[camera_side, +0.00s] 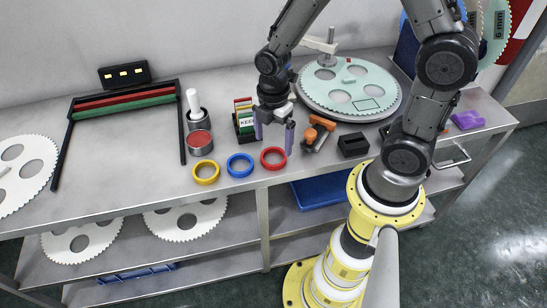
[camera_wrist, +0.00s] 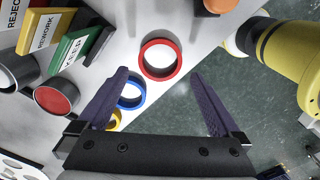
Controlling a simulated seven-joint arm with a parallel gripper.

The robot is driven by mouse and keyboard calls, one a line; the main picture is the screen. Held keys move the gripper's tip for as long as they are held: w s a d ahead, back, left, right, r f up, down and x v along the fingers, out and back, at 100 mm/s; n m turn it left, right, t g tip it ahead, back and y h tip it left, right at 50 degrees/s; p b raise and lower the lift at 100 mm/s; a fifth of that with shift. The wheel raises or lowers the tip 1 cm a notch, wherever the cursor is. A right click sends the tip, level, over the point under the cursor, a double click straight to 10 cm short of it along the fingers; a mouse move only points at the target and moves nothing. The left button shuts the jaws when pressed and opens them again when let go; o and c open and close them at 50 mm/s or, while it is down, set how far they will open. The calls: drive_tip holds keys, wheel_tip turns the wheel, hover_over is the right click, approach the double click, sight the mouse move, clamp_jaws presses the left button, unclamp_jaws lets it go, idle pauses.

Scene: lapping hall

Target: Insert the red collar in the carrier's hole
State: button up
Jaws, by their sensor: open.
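The red collar (camera_side: 273,167) lies flat near the front edge of the bench, right of the blue and yellow ones. In the wrist view the red collar (camera_wrist: 143,63) sits ahead of and between my fingertips. My gripper (camera_side: 274,138) is open and empty, above and just behind the collar in the side view; it also shows in the wrist view (camera_wrist: 158,76). A pale green toothed carrier (camera_side: 350,87) with several round holes lies on the round plate at the back right. A small red mark shows on the carrier.
A blue collar (camera_side: 240,171) and a yellow collar (camera_side: 206,180) lie left of the red one. A red-topped can (camera_side: 200,142), a card holder (camera_side: 244,132), an orange-handled tool (camera_side: 318,131) and a black block (camera_side: 353,145) stand nearby. Large white toothed discs lie left and on the lower shelf.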

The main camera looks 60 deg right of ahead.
sight(273, 161)
drive_tip(key=shift+f, duration=2.7)
drive_tip(key=shift+c, duration=0.3)
drive_tip(key=c, duration=1)
drive_tip(key=shift+r, duration=0.15)
